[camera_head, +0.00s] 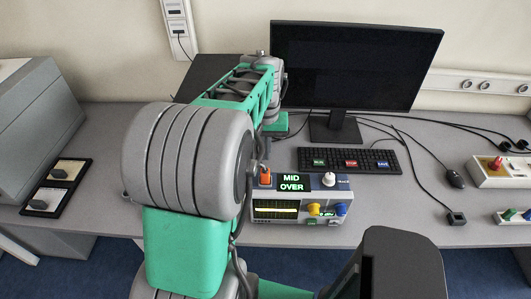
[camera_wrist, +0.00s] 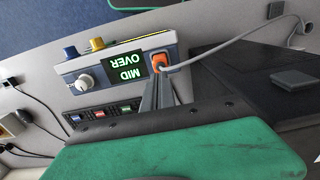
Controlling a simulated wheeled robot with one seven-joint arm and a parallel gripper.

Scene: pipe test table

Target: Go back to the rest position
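The tester box (camera_head: 297,222) stands on the table with its screen reading "MID OVER". It also shows in the wrist view (camera_wrist: 85,67). An orange plug (camera_head: 265,176) is at the left of that screen. In the wrist view the orange plug (camera_wrist: 159,62) has a grey cable running off to the right. My gripper (camera_wrist: 160,82) points at the plug, its fingertips close by it. The fingers lie close together; whether they touch or grip the plug I cannot tell. In the head view my arm hides much of the left and middle, and the fingertips are hard to make out.
A monitor (camera_head: 350,68) and a keyboard (camera_head: 348,160) stand behind the tester. A mouse (camera_head: 454,178) and loose cables lie to the right. A black tray (camera_head: 57,186) and a grey cabinet (camera_head: 38,120) are at the left. Bare table shows between tray and arm.

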